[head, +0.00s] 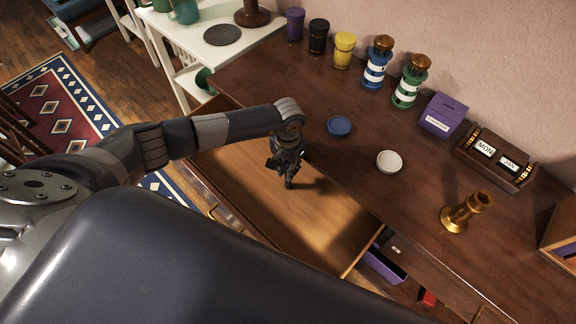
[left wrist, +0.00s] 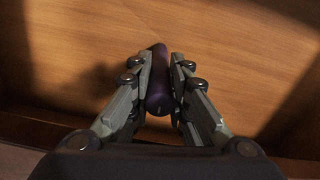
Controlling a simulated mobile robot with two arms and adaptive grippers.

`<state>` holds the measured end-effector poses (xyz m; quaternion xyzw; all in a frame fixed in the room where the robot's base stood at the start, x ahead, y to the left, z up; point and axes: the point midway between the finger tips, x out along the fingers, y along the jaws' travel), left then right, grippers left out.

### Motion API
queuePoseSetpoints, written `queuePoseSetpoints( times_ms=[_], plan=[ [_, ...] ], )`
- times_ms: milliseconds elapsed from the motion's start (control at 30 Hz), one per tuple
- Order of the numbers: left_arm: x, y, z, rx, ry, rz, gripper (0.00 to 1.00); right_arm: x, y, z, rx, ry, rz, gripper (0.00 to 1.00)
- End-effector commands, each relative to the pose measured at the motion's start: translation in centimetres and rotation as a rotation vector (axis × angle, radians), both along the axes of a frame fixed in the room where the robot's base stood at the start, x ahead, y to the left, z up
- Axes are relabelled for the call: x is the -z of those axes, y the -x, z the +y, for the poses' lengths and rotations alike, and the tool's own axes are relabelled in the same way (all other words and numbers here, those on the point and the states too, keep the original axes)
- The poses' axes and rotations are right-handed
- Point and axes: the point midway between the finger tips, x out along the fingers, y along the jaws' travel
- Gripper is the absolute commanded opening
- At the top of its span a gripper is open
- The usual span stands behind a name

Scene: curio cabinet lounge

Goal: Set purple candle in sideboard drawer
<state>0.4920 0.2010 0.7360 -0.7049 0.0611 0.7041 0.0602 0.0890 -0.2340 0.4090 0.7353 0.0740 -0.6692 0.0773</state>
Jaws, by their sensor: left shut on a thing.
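My left gripper (head: 287,172) reaches down into the open sideboard drawer (head: 335,222), near its back edge by the sideboard top (head: 330,165). In the left wrist view the gripper (left wrist: 161,62) is shut on the purple candle (left wrist: 158,88), a dark purple cylinder between its two fingers. The wooden drawer floor (left wrist: 240,60) lies behind the candle; whether the candle touches it I cannot tell. In the head view the candle cannot be made out at the gripper. My right gripper is not in view.
On the sideboard top stand a blue dish (head: 339,127), a white dish (head: 389,162), a brass candlestick (head: 466,212), a purple box (head: 443,115), a calendar block (head: 495,160) and several jars along the wall. A compartment with a purple box (head: 384,266) shows right of the drawer. The drawer looks otherwise empty.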

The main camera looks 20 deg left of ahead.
Motion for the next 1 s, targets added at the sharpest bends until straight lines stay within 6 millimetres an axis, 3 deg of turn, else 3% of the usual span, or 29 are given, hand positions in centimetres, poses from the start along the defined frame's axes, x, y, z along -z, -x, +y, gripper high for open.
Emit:
queuePoseSetpoints(
  times_ms=[300, 333, 400, 767, 867, 1000],
  plan=[
    [0.4, 0.0, 0.0, 0.000, -0.001, -0.001, 0.00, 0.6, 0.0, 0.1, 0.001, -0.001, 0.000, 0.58],
    [0.3, 0.0, 0.0, 0.000, -0.001, -0.001, 0.21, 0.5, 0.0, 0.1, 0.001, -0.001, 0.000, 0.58],
    [0.2, 0.0, 0.0, 0.000, -0.001, -0.001, 0.37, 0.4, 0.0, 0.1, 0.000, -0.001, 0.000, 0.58],
    [0.1, 0.0, 0.0, -0.001, 0.000, -0.001, 0.37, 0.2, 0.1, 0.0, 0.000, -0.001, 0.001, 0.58],
    [-0.4, -0.1, 0.0, -0.001, 0.001, -0.003, 0.37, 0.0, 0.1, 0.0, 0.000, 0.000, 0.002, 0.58],
    [-2.4, -0.2, 0.1, 0.002, 0.000, -0.006, 0.37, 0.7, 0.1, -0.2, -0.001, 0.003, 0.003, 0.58]
  ],
)
